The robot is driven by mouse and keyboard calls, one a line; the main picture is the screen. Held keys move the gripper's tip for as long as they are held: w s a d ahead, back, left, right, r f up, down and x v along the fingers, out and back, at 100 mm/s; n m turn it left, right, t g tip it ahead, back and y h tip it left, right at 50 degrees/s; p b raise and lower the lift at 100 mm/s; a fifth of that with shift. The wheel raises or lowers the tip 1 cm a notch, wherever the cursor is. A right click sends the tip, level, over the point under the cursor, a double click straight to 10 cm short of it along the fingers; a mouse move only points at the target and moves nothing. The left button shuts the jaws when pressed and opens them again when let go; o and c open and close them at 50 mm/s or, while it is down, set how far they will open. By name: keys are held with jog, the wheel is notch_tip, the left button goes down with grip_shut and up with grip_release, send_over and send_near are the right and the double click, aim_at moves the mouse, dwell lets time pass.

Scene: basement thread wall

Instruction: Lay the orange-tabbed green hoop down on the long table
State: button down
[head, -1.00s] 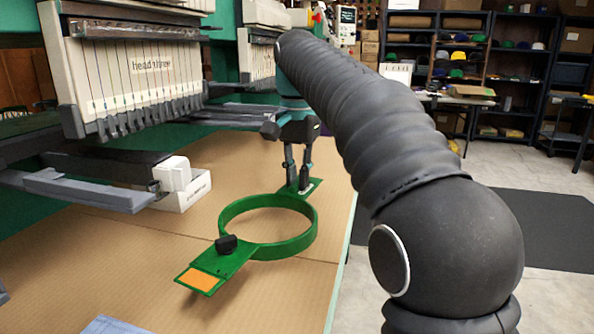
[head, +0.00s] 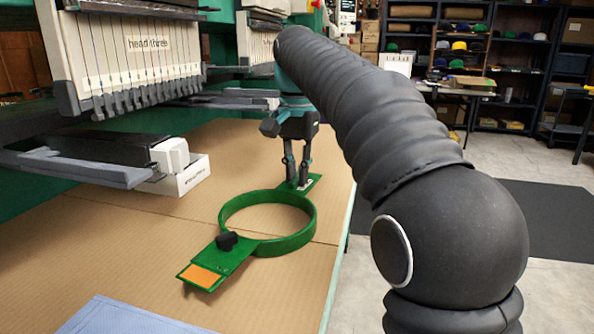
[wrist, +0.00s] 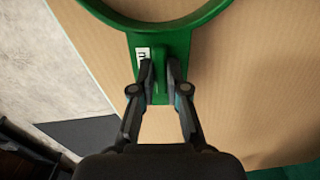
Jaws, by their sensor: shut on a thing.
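The green hoop (head: 314,226) is a ring with two flat tabs, seen in the middle of the head view. Its near tab carries an orange patch (head: 201,277) and a black knob (head: 227,241). My gripper (head: 298,186) is shut on the hoop's far tab; the wrist view shows the fingers (wrist: 160,92) closed on that tab (wrist: 173,45) beside a small white label. The hoop is over the long table (head: 250,160), roughly level. I cannot tell whether it touches the brown tabletop or hangs slightly above it.
Embroidery machine heads (head: 130,60) and their dark arms overhang the table's left side. A small white box (head: 185,177) sits under them. A blue cloth (head: 125,318) lies at the near edge. The table's right edge drops to the floor. Shelves (head: 500,60) stand far back.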

jog(key=c, duration=1.1)
grip_release()
jog(key=shift+f, duration=0.1)
